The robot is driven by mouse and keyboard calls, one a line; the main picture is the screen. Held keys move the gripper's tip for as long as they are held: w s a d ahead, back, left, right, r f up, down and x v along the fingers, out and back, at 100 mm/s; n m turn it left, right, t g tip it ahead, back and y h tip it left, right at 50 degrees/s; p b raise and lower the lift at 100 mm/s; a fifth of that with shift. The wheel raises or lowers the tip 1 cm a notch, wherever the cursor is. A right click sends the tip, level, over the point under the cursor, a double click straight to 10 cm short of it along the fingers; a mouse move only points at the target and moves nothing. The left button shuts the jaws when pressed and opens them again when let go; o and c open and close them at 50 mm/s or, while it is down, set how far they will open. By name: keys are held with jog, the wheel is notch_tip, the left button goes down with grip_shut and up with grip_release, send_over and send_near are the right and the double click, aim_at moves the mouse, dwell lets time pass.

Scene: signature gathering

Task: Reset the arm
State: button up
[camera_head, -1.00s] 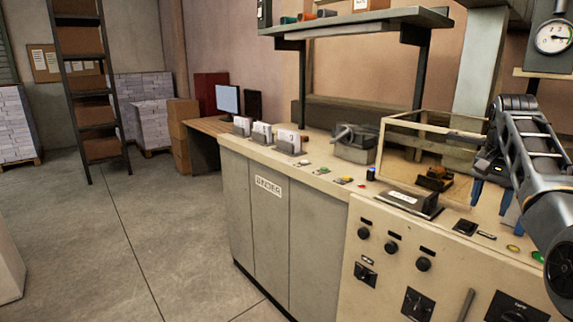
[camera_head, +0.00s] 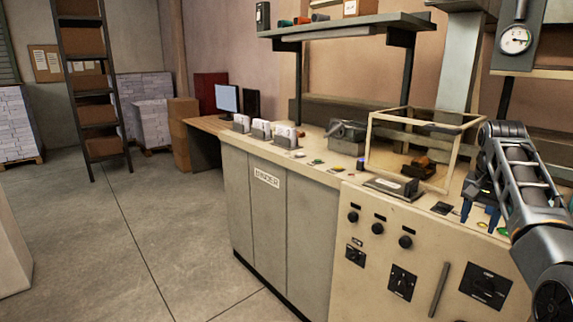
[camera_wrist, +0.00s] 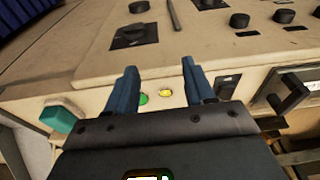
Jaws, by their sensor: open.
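My gripper (camera_wrist: 160,85) shows in the wrist view with its two blue fingers apart and nothing between them. It is over the cream control panel (camera_wrist: 70,70), with a green button and a yellow button (camera_wrist: 165,93) seen between the fingers. In the head view my gripper (camera_head: 480,212) hangs at the right, its blue fingers pointing down near the top of the cream machine (camera_head: 335,205). My arm reaches in from the right edge.
An open box-shaped frame (camera_head: 405,118) stands on the machine left of my arm. A shelf (camera_head: 350,24) and a gauge (camera_head: 515,40) are above. Card holders (camera_head: 285,136) sit on the cabinet's far end. The floor (camera_head: 110,240) at left is clear.

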jog(key=s+a+f+n+t, duration=0.1)
jog(key=s+a+f, duration=0.1)
jog(key=f, duration=0.5)
jog(key=s+a+f+n+t+h, duration=0.1)
jog(key=s+a+f, duration=0.15)
jog(key=f, duration=0.45)
jog(key=s+a+f+t, duration=0.1)
jog(key=s+a+f, duration=0.15)
jog(key=f, duration=0.55)
jog(key=s+a+f+n+t, duration=0.2)
jog(key=s+a+f, duration=0.3)
jog(key=s, duration=0.4)
jog(key=s+a+f+n+t, duration=0.15)
jog(key=s+a+f, duration=0.3)
jog(key=s, duration=0.45)
jog(key=s+a+r+n+t+y, duration=0.15)
jog(key=s+a+r, duration=0.25)
jog(key=s, duration=0.6)
jog(key=s+a+r+n+t, duration=0.1)
jog(key=s+a+r+t, duration=0.15)
jog(key=s, duration=0.75)
jog(key=s+a+r+n+t, duration=0.1)
jog(key=s+a+r, duration=0.1)
jog(key=s+r, duration=0.4)
jog(key=s+a+r+n+t, duration=0.1)
jog(key=s+r, duration=0.5)
jog(key=r, duration=0.7)
jog(key=shift+a+t+y, duration=0.45)
jog(key=shift+a, duration=0.1)
